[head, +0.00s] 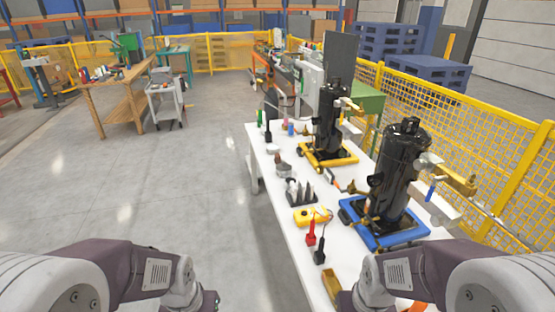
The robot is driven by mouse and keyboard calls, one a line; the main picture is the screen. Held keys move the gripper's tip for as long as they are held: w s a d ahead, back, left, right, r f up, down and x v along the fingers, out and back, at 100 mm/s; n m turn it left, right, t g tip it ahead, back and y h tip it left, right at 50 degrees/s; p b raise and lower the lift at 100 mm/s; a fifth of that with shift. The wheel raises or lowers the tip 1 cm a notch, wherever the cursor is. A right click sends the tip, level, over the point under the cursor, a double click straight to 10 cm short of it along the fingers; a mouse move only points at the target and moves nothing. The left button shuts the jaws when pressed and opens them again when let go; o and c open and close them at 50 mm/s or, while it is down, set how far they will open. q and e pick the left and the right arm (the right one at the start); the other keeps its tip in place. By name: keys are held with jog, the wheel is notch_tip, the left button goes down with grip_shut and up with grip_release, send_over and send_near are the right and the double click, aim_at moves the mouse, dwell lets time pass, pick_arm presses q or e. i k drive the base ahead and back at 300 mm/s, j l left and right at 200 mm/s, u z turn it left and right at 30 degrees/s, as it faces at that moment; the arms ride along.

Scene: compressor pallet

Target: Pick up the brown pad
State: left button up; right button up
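A brown-yellow, block-like piece (331,283) lies at the near end of the white table, low in the head view. It may be the brown pad, but its lower part is cut off by the frame or covered by my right arm, so I cannot be sure. My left arm comes in from the lower left and ends over the floor, left of the table. My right arm comes in from the lower right over the table's near end, close beside the brown-yellow piece. The fingers of both grippers are out of the picture.
The white table (284,205) holds a black compressor on a blue base (384,236) and another on a yellow base (328,157). A yellow meter (312,216), a red tool (311,234) and a black tool (320,252) lie nearer.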

aim_at(278, 157)
jog(key=z, duration=1.8)
jog(key=u, duration=1.8)
jog(key=i+j, duration=0.25)
jog(key=i, duration=0.3)
jog(key=i+j+z, duration=0.1)
jog(key=i+j, duration=0.15)
jog(key=i, duration=0.25)
jog(key=i+j, duration=0.25)
jog(key=i, duration=0.3)
jog(key=i+j, duration=0.3)
jog(key=i, duration=0.2)
jog(key=i+j+z, duration=0.1)
jog(key=i+j, duration=0.2)
jog(key=i, duration=0.25)
jog(key=i+j, duration=0.3)
jog(key=i, duration=0.2)
